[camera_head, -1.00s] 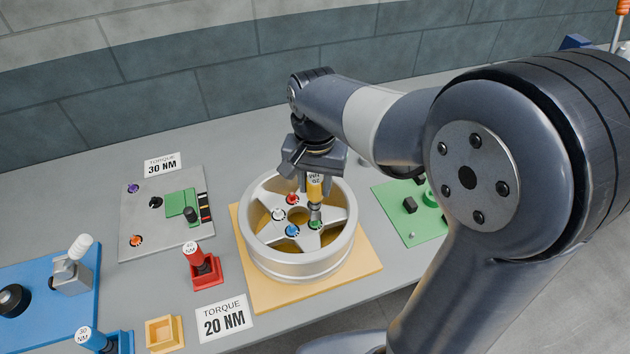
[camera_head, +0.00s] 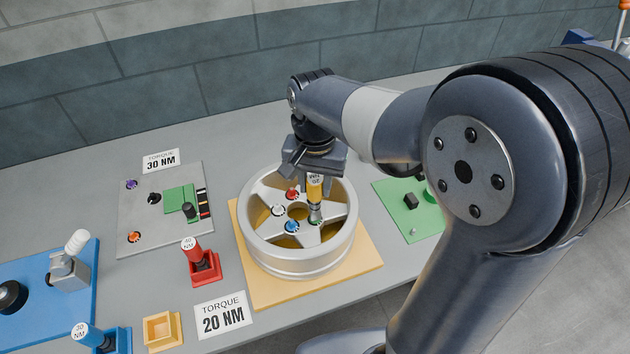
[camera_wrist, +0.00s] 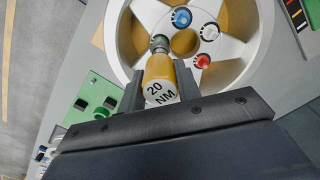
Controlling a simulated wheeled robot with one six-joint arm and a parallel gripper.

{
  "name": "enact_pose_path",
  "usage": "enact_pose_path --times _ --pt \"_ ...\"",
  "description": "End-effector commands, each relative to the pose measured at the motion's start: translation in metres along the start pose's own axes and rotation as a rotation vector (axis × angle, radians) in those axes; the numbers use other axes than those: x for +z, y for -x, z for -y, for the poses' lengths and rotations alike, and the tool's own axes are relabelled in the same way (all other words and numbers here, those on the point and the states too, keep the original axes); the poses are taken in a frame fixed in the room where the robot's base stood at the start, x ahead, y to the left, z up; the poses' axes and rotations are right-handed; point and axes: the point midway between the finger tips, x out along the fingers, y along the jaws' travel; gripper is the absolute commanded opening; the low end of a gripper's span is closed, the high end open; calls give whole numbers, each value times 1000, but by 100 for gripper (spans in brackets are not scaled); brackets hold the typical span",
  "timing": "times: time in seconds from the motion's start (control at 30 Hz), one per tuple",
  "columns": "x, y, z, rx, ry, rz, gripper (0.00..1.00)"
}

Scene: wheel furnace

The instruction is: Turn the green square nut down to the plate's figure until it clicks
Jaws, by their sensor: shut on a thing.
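The silver wheel (camera_head: 262,240) lies flat on a tan board. Its nuts show at the hub: a red one (camera_head: 292,194), a white one (camera_head: 279,210), a blue one (camera_head: 291,227) and the green square nut (camera_head: 316,222), partly covered by the tool. My gripper (camera_head: 314,172) is shut on a yellow 20 NM torque driver (camera_head: 315,190), held upright with its grey socket down at the green nut. In the wrist view the driver (camera_wrist: 160,80) sits between my fingers. The near plate (camera_head: 224,315) reads TORQUE 20 NM.
A red 40 NM driver (camera_head: 191,250) stands in a red holder left of the wheel, and a blue 30 NM driver (camera_head: 90,335) at the front left. An empty yellow holder (camera_head: 162,331) is beside the plate. A grey panel (camera_head: 140,240) and green board (camera_head: 420,225) flank the wheel.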

Motion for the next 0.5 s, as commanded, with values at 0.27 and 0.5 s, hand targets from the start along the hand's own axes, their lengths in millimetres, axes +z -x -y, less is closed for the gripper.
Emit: enact_pose_path --times 0.27,0.5 --pt "0 -1 0 0 0 0 0" --pt "0 -6 0 0 0 0 0"
